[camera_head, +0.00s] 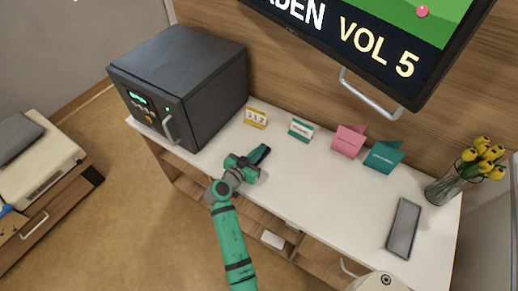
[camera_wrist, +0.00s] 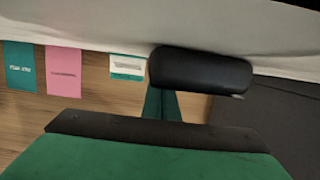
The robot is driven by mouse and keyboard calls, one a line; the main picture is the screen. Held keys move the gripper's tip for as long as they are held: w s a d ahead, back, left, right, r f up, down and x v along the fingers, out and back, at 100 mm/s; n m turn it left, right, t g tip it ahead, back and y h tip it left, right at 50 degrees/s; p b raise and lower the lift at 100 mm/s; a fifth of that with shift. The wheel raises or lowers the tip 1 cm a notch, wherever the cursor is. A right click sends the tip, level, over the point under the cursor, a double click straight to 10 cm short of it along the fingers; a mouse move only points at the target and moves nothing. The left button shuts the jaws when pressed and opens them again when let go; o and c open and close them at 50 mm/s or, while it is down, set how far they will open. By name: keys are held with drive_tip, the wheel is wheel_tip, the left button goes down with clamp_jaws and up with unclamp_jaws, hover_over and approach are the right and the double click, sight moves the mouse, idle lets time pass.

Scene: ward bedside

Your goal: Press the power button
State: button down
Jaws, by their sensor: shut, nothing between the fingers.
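My gripper (camera_head: 262,154) is over the white counter, left of its middle, shut and empty, with a green body and a dark end. In the wrist view its dark rounded end (camera_wrist: 200,70) is in front of the counter and back wall. No power button can be clearly made out. A dark box-shaped appliance (camera_head: 185,80) stands at the counter's left end, with a lit green display, small controls (camera_head: 149,119) and a door handle. My gripper is right of it, apart from it. A large screen (camera_head: 370,30) on the wall shows "VOL 5"; its top is cut off.
On the white counter (camera_head: 330,195) stand a yellow-and-white calendar block (camera_head: 256,117), a small green-and-white card (camera_head: 301,129), a pink card (camera_head: 348,141), a teal card (camera_head: 384,156) and a glass vase of yellow tulips (camera_head: 448,185). A grey flat tray (camera_head: 403,229) lies at right.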

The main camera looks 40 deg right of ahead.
drive_tip(key=shift+s+f, duration=0.15)
drive_tip(key=shift+f, duration=0.85)
wheel_tip(320, 180, up, 5)
drive_tip(key=shift+r, duration=0.1)
drive_tip(key=v, duration=1)
drive_tip(key=shift+w+r, duration=0.15)
drive_tip(key=shift+w, duration=0.05)
